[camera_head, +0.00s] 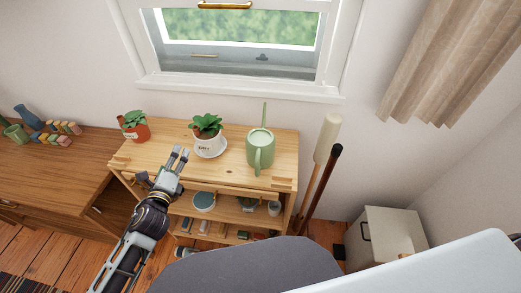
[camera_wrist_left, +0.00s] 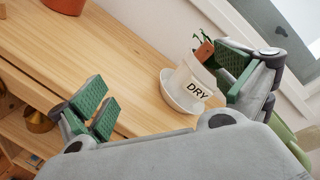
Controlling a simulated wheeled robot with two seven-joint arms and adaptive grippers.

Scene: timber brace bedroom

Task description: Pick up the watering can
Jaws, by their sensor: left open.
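The pale green watering can (camera_head: 260,150) stands upright on the right part of the wooden shelf top (camera_head: 228,173), its long thin spout pointing up toward the window. My left gripper (camera_head: 181,153) is over the front of the shelf top, left of the can and apart from it. In the left wrist view the gripper (camera_wrist_left: 168,92) is open with nothing between its fingers. A pale green surface (camera_wrist_left: 310,138) at the right edge there looks like the can, mostly hidden behind the gripper. My right gripper does not show.
A white plant pot (camera_head: 208,143) on a saucer, marked "DRY" in the left wrist view (camera_wrist_left: 192,84), stands between gripper and can. A terracotta pot (camera_head: 136,132) is at the left. Two long handles (camera_head: 322,185) lean right of the shelf. A window (camera_head: 240,45) is behind.

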